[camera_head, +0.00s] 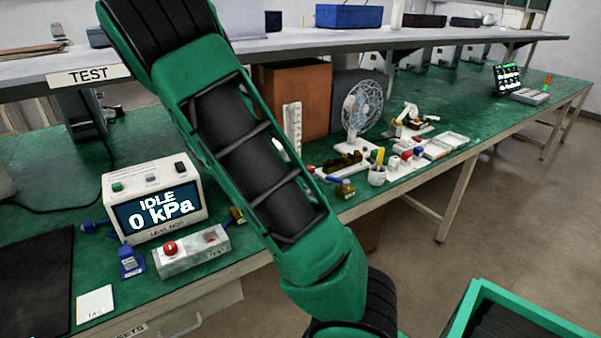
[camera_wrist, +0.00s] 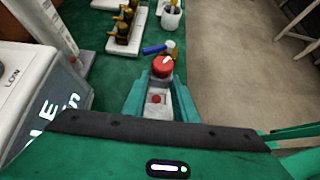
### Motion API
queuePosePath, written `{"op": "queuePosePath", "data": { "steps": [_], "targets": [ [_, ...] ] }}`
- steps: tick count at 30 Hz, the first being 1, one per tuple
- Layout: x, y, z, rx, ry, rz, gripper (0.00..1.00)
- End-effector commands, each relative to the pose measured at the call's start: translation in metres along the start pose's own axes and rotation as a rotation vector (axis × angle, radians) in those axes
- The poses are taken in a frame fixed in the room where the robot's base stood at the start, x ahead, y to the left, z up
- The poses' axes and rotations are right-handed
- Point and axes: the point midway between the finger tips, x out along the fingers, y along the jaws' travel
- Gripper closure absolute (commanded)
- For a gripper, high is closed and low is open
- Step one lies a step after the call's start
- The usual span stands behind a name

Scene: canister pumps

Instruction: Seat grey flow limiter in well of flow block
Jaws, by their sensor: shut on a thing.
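In the wrist view my gripper (camera_wrist: 163,82) points along the bench with its two green fingers closed in on a small grey piece. That piece fits the grey flow limiter, but its outline blends with the grey box beneath and I cannot separate them surely. A red knob shows just beyond the fingertips and a small red spot shows between the fingers. In the head view my arm crosses the middle and my gripper is out of sight. I cannot make out the flow block or its well in either view.
The leak tester (camera_head: 155,200) reads IDLE, 0 kPa. The grey test box (camera_head: 190,255) with a red button stands before it, beside a blue part (camera_head: 130,262) and a white tag (camera_head: 95,303). A fan (camera_head: 362,107) and several small parts stand further right.

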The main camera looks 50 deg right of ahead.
Motion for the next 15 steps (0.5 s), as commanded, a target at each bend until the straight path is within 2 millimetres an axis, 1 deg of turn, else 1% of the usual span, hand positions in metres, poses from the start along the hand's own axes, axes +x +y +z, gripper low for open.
{"op": "queuePosePath", "data": {
  "steps": [6,15],
  "targets": [
    [0.011,-0.001,-0.014,-0.001,-0.002,-0.002,1.0],
    [0.019,-0.001,-0.025,0.0,0.0,-0.001,1.0]
  ]
}}
